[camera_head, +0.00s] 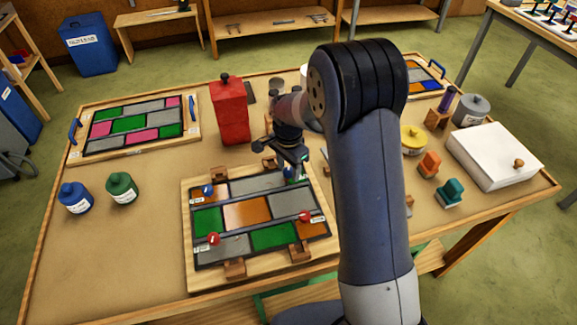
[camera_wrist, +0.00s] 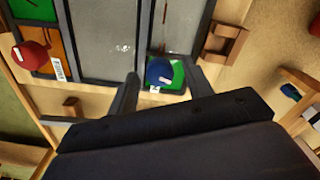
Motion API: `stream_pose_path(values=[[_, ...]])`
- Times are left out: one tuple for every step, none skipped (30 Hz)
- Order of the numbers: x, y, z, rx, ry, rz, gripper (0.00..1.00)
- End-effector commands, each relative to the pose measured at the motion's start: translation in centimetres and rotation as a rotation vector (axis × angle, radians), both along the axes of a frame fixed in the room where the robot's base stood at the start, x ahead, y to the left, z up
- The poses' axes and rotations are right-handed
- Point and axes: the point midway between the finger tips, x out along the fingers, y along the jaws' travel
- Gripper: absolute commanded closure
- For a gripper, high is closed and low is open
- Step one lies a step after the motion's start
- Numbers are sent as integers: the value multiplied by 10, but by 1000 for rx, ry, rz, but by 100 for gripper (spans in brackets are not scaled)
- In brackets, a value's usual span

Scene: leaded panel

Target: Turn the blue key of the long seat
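The leaded panel (camera_head: 222,265) lies in a wooden frame in the middle of the bench. One blue key (camera_head: 289,173) is at its far right corner, partly hidden by my gripper (camera_head: 294,160). In the wrist view this blue key (camera_wrist: 158,72) sits over a green pane, with a small white tag beside it. My gripper (camera_wrist: 165,80) is open, with one finger on each side of the key and gaps visible. Another blue key (camera_head: 208,190) is at the far left corner. Red keys stand at the near left (camera_head: 214,239) and right (camera_head: 305,216). I cannot read the tags.
A red canister (camera_head: 230,112) stands behind the panel. A second panel (camera_head: 130,125) lies at the far left. Blue (camera_head: 75,198) and green (camera_head: 121,187) bottles stand left. A white box (camera_head: 495,155) stands right. Wooden clips (camera_head: 234,268) edge the panel. Bare bench lies front left.

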Motion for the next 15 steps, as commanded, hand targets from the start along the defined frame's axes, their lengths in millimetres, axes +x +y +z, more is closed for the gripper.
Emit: stream_pose_path(values=[[0,0,0,0,0,0,56],[0,0,0,0,0,0,59],[0,0,0,0,0,0,62],[0,0,0,0,0,0,64],[0,0,0,0,0,0,67],[0,0,0,0,0,0,70],[0,0,0,0,0,0,73],[0,0,0,0,0,0,75],[0,0,0,0,0,0,78],[0,0,0,0,0,0,81],[0,0,0,0,0,0,83],[0,0,0,0,0,0,87],[0,0,0,0,0,0,89],[0,0,0,0,0,0,92],[0,0,0,0,0,0,94]])
